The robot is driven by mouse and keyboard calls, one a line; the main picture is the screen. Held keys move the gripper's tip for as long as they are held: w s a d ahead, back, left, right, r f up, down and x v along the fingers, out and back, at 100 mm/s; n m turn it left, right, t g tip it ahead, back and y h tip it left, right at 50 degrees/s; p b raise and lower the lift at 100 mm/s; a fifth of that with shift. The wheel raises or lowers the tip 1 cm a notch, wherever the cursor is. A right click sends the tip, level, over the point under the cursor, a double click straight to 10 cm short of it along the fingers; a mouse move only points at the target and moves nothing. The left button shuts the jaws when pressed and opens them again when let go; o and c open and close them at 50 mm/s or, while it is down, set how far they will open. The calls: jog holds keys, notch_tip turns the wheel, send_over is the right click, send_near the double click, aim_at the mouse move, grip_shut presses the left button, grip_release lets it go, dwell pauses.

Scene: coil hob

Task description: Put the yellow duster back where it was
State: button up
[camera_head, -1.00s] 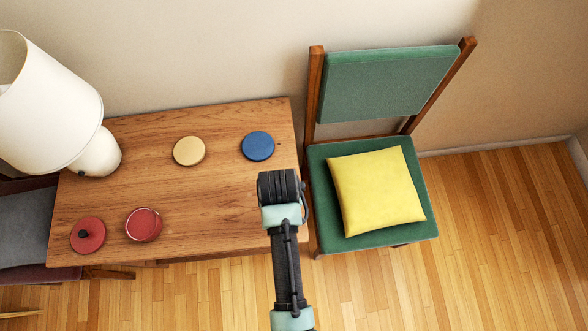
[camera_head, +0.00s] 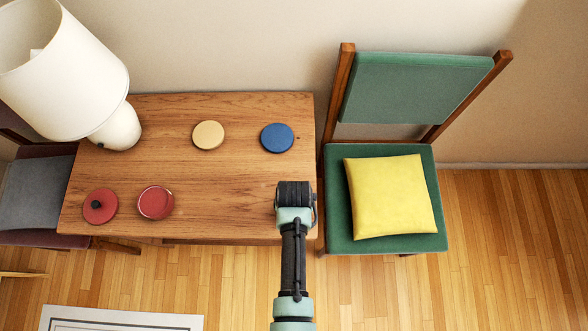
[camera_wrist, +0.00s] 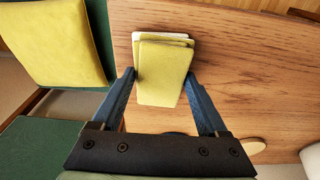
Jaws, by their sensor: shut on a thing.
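The yellow duster (camera_wrist: 163,78) shows in the wrist view as a folded pad with several layers. My gripper (camera_wrist: 161,77) is shut on it, one blue-grey finger at each side. The wooden tabletop (camera_wrist: 235,70) lies beneath; I cannot tell whether the duster touches it. In the head view my gripper (camera_head: 295,196) is over the table's front right corner, and its own body hides the duster and the fingers there.
A green chair (camera_head: 337,215) with a yellow cushion (camera_head: 390,196) stands right of the table. On the table are a lamp (camera_head: 65,70), beige disc (camera_head: 208,135), blue disc (camera_head: 277,138), red knobbed lid (camera_head: 100,206) and red disc (camera_head: 156,202). The table's middle is clear.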

jog(key=o, duration=1.1)
jog(key=shift+f, duration=0.1)
notch_tip(320, 180, up, 12)
jog(key=s+p, duration=0.2)
jog(key=w+r+t, duration=0.6)
jog(key=w+r, duration=0.8)
jog(key=r, duration=0.1)
jog(key=w+r+t, duration=0.3)
jog(key=r+t, duration=0.1)
jog(key=r, duration=0.8)
jog(key=w+r+t, duration=0.4)
jog(key=r, duration=0.8)
jog(key=s+r+t, duration=0.4)
jog(key=s+r, duration=0.1)
jog(key=r, duration=0.6)
jog(key=s+r+t, duration=0.3)
jog(key=s+r, duration=0.1)
jog(key=r, duration=0.7)
jog(key=s+r+t, duration=0.4)
jog(key=s+r, duration=0.1)
jog(key=r, duration=0.6)
jog(key=shift+s+r+t, duration=0.1)
jog(key=shift+s+t, duration=0.2)
jog(key=shift+s, duration=0.05)
